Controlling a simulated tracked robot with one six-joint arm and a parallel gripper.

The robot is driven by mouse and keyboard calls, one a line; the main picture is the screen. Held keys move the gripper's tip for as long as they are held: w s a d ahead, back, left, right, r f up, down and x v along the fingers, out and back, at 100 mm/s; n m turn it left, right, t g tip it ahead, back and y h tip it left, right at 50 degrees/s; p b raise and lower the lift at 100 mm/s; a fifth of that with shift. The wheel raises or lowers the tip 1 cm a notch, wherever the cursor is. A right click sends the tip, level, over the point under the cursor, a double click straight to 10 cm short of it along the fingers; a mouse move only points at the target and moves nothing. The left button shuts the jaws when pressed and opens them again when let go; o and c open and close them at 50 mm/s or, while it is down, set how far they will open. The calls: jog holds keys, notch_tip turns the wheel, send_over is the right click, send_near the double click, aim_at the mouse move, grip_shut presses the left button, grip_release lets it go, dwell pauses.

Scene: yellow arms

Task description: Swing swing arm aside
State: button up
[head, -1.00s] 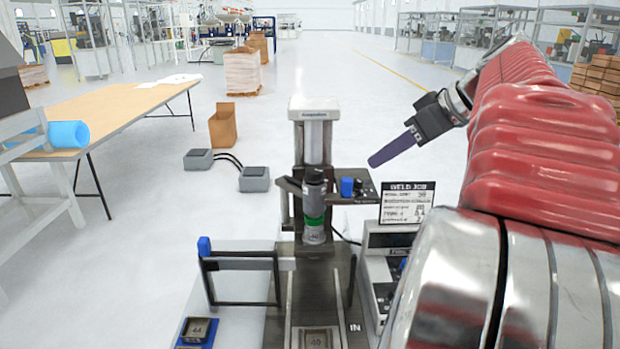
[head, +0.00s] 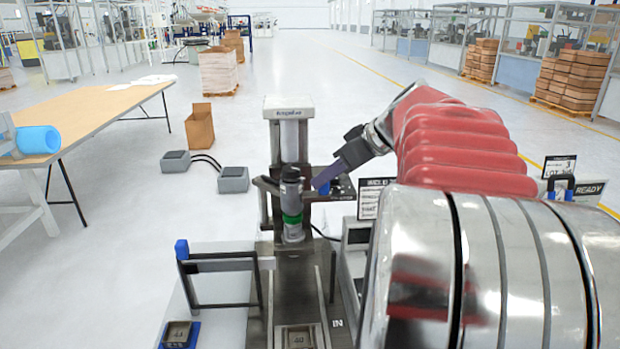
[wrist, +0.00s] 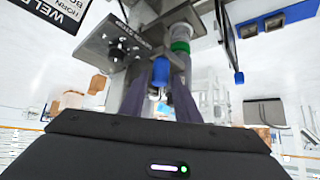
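The swing arm (head: 222,264) is a dark rectangular frame with a blue knob (head: 181,249) at its outer end. It reaches out to the left from the press column (head: 291,150) in the head view. In the wrist view the blue knob (wrist: 239,77) hangs at the right. My gripper (head: 318,184) is up beside the column, to the right of the swing arm and apart from it. In the wrist view its two grey-purple fingers (wrist: 157,108) stand apart. A blue cap (wrist: 160,72) shows beyond the gap between them; I see no contact.
A green-banded cylinder (head: 292,205) stands at the column's front. A control panel (wrist: 116,44) lies close to my fingers. A wooden table (head: 95,110) stands left. Floor between table and press is mostly clear.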

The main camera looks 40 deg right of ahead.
jog(key=shift+x, duration=1.05)
jog(key=shift+c, duration=0.6)
grip_shut()
jog(key=shift+d, duration=0.1)
